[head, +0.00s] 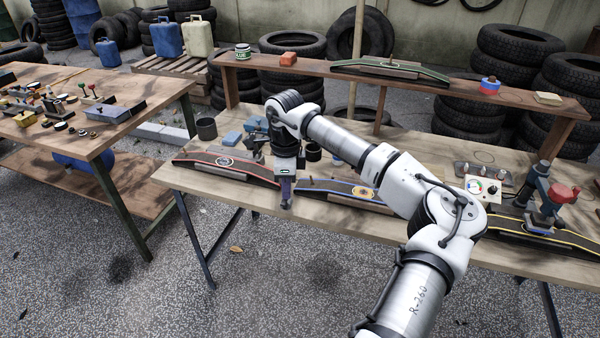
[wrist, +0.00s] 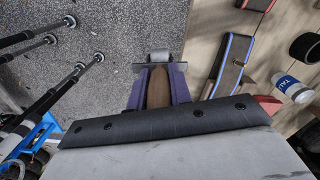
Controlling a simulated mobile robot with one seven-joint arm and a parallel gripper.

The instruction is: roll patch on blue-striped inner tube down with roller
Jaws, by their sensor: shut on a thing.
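The blue-striped inner tube (head: 325,186) lies along the front of the workbench, right of my gripper and partly behind my arm. A dark patch area with an orange ring (head: 363,194) shows on it. In the wrist view, a blue-edged strip of the tube (wrist: 234,62) is to the right. My gripper (head: 287,190), with purple fingers in the wrist view (wrist: 158,88), is shut on the roller. The roller's brown handle (wrist: 158,90) is between the fingers and its pale metal wheel (wrist: 158,57) points away. The roller is near the bench's front edge, apart from the tube.
A gauge box (head: 484,189) stands behind. A raised shelf (head: 450,85) spans the back. A white-and-blue bottle (wrist: 291,88) stands beside the blue-striped tube.

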